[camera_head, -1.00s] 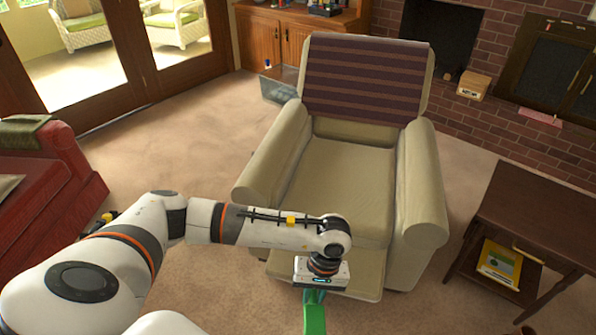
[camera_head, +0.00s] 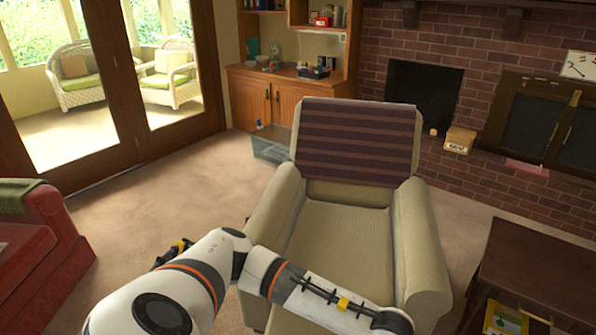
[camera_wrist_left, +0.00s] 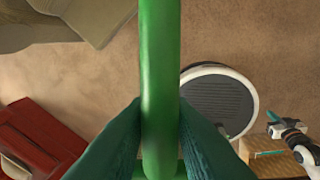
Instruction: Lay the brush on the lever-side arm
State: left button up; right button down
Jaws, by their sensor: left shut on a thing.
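My left gripper (camera_wrist_left: 160,135) is shut on the green brush (camera_wrist_left: 160,60); its handle runs up the wrist view between the dark teal fingers. The gripper and brush are below the lower edge of the head view, where only my left arm shows. The beige armchair (camera_head: 335,245) stands ahead, with a left arm (camera_head: 273,210) and a right arm (camera_head: 420,245). Both armrest tops look bare. I see no lever on either side. My right gripper (camera_wrist_left: 274,136) seems to show small at the right of the wrist view, fingers apart and empty.
A dark wooden side table (camera_head: 535,265) stands close to the chair's right. A red sofa (camera_head: 45,240) is at the left. A clear bin (camera_head: 271,145) sits behind the chair's left side. Carpet (camera_head: 170,205) is free between sofa and chair.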

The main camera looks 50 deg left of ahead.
aim_at(263, 210)
jog(key=j+z, duration=0.15)
jog(key=j, duration=0.45)
jog(key=j+z, duration=0.15)
jog(key=j, duration=0.45)
jog(key=k+j+z, duration=0.15)
jog(key=j, duration=0.45)
jog(key=j+z, duration=0.15)
jog(key=j, duration=0.45)
jog(key=k+j, duration=0.1)
jog(key=j, duration=0.45)
jog(key=k+j, duration=0.1)
jog(key=j, duration=0.95)
jog(key=k, duration=0.05)
